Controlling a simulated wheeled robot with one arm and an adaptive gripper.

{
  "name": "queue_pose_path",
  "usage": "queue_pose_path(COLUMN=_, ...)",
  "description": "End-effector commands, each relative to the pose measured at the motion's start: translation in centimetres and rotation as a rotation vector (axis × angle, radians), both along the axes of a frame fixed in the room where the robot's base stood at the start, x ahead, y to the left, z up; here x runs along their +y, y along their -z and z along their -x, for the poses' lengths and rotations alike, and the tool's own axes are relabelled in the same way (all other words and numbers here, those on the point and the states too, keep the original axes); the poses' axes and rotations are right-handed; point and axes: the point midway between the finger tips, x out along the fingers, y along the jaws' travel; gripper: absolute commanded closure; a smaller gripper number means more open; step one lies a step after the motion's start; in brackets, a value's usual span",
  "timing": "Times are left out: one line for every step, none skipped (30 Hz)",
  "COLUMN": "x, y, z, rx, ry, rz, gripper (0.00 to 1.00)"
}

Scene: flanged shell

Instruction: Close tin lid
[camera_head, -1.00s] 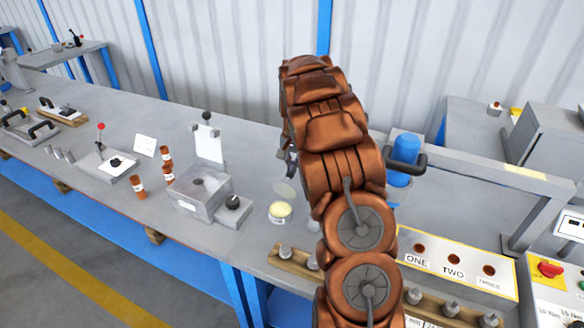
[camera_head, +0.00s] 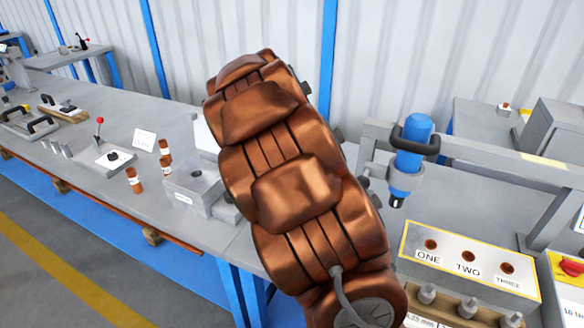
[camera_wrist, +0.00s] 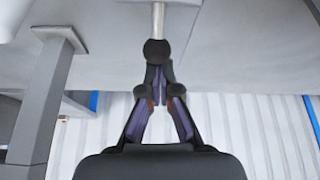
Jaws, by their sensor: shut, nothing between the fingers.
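The tin and its lid do not show in either view now; in the head view my own brown arm covers the place where they stood. My gripper (camera_wrist: 158,73) shows in the wrist view, with its fingers together and nothing visibly held. A dark ball on a pale rod (camera_wrist: 157,50) is right at the fingertips in that picture. I cannot tell whether they touch.
In the head view, a grey box (camera_head: 190,190) and brown bottles (camera_head: 134,180) stand left of my arm. A blue tool (camera_head: 408,155) and a ONE-TWO-THREE panel (camera_head: 470,262) are to the right. A grey post (camera_wrist: 42,95) stands left in the wrist view.

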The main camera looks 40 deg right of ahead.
Motion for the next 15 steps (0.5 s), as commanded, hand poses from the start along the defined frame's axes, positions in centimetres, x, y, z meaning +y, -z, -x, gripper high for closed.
queue_pose_path(x=0.4, y=0.5, z=0.2, rx=-0.011, ry=-0.002, rz=0.028, gripper=1.0)
queue_pose_path(x=0.6, y=0.5, z=0.3, rx=-0.02, ry=-0.002, rz=0.046, gripper=1.0)
queue_pose_path(x=0.8, y=0.5, z=0.4, rx=-0.032, ry=-0.003, rz=0.069, gripper=1.0)
queue_pose_path(x=1.0, y=0.5, z=0.4, rx=-0.041, ry=-0.003, rz=0.085, gripper=1.0)
queue_pose_path(x=1.2, y=0.6, z=0.5, rx=-0.049, ry=-0.002, rz=0.102, gripper=1.0)
queue_pose_path(x=1.4, y=0.7, z=0.7, rx=-0.058, ry=-0.002, rz=0.126, gripper=1.0)
queue_pose_path(x=1.6, y=0.8, z=0.8, rx=-0.067, ry=-0.002, rz=0.142, gripper=1.0)
queue_pose_path(x=1.8, y=0.7, z=0.9, rx=-0.076, ry=-0.002, rz=0.16, gripper=1.0)
queue_pose_path(x=2.0, y=0.7, z=1.0, rx=-0.088, ry=-0.003, rz=0.187, gripper=1.0)
queue_pose_path(x=2.2, y=0.7, z=1.0, rx=-0.098, ry=-0.004, rz=0.204, gripper=1.0)
queue_pose_path(x=2.4, y=0.8, z=1.1, rx=-0.108, ry=-0.003, rz=0.223, gripper=1.0)
queue_pose_path(x=2.6, y=0.9, z=1.2, rx=-0.118, ry=-0.003, rz=0.247, gripper=1.0)
queue_pose_path(x=2.8, y=1.0, z=1.3, rx=-0.126, ry=-0.003, rz=0.262, gripper=1.0)
queue_pose_path(x=2.9, y=1.0, z=1.4, rx=-0.133, ry=-0.002, rz=0.279, gripper=1.0)
queue_pose_path(x=3.1, y=1.0, z=1.6, rx=-0.143, ry=-0.002, rz=0.301, gripper=1.0)
